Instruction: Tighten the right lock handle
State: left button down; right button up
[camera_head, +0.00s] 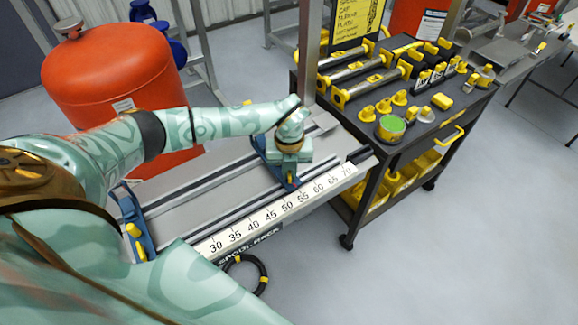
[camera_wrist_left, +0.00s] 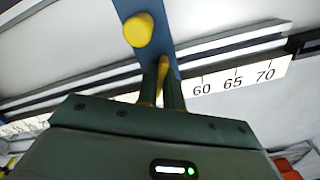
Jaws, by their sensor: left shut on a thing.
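The right blue carriage (camera_head: 262,148) sits across the grey rail near the 50 to 55 marks on the white scale (camera_head: 285,207). In the left wrist view its blue bar (camera_wrist_left: 168,42) carries a round yellow knob (camera_wrist_left: 138,29) and a thin yellow lock handle (camera_wrist_left: 161,76). My left gripper (camera_head: 290,176) is over the front end of this carriage and hides much of it. In the left wrist view the two dark fingers (camera_wrist_left: 162,92) are shut on the yellow lock handle. The left blue carriage (camera_head: 128,205) has its own yellow handle (camera_head: 135,232). My right gripper is out of view.
A red tank (camera_head: 110,85) stands behind the rail on the left. A dark tool cart (camera_head: 430,130) with yellow-ended rods and small yellow parts stands close to the rail's right end. A grey post (camera_head: 309,50) rises behind my left gripper. The floor in front is clear except for a black ring (camera_head: 262,270).

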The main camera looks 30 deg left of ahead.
pick_arm(q)
jog(key=shift+n+p, duration=0.3)
jog(key=shift+n, duration=0.5)
jog(key=shift+r+n+p, duration=0.1)
jog(key=shift+n+p, duration=0.3)
jog(key=shift+n, duration=0.2)
jog(key=shift+n+p, duration=0.55)
jog(key=shift+n, duration=0.65)
